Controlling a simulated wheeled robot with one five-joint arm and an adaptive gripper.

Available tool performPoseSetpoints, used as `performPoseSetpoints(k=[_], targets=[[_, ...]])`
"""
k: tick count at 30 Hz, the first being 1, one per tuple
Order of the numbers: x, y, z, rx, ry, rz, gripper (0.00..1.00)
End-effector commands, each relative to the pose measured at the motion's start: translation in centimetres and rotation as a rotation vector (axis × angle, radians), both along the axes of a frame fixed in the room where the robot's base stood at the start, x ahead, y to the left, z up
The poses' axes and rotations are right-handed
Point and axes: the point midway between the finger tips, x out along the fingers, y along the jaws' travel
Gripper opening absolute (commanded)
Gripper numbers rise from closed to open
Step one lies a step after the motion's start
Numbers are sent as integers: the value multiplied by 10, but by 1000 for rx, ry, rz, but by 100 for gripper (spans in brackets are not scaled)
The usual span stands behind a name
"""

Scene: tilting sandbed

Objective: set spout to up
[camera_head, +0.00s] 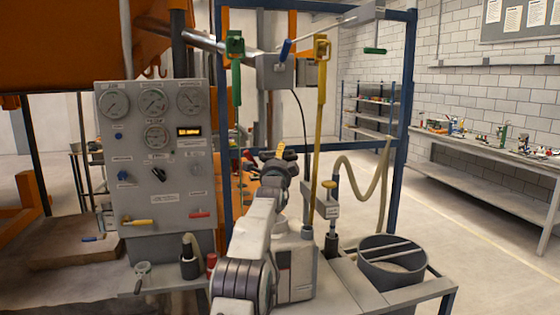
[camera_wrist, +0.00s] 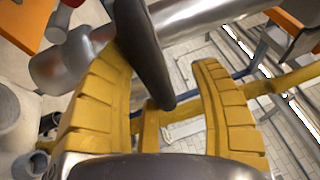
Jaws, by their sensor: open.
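My gripper (camera_head: 278,153) is in the middle of the head view, in front of the blue frame. In the wrist view my gripper (camera_wrist: 165,75) shows two yellow-padded fingers spread apart. A dark curved piece hangs between them; I cannot tell what it belongs to. A silver pipe (camera_wrist: 195,18) with a thicker rounded end crosses beyond the fingers, behind the dark piece. In the head view a silver tube (camera_head: 205,43) slopes at the upper left of the frame, above my gripper. I cannot tell which part is the spout, or whether both views show the same pipe.
A grey gauge panel (camera_head: 155,165) stands at the left. Green (camera_head: 236,75) and yellow (camera_head: 321,75) upright levers flank the blue-handled box. A beige hose (camera_head: 375,195) loops at the right above a grey bucket (camera_head: 392,262). The floor at far right is clear up to the workbench.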

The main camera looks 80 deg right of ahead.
Motion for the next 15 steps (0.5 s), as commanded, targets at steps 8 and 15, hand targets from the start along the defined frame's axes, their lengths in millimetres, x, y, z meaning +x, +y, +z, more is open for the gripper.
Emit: performPoseSetpoints(k=[8, 15], targets=[[-1, 0, -1, 1, 0, -1, 58], [0, 3, -2, 4, -1, 0, 58]])
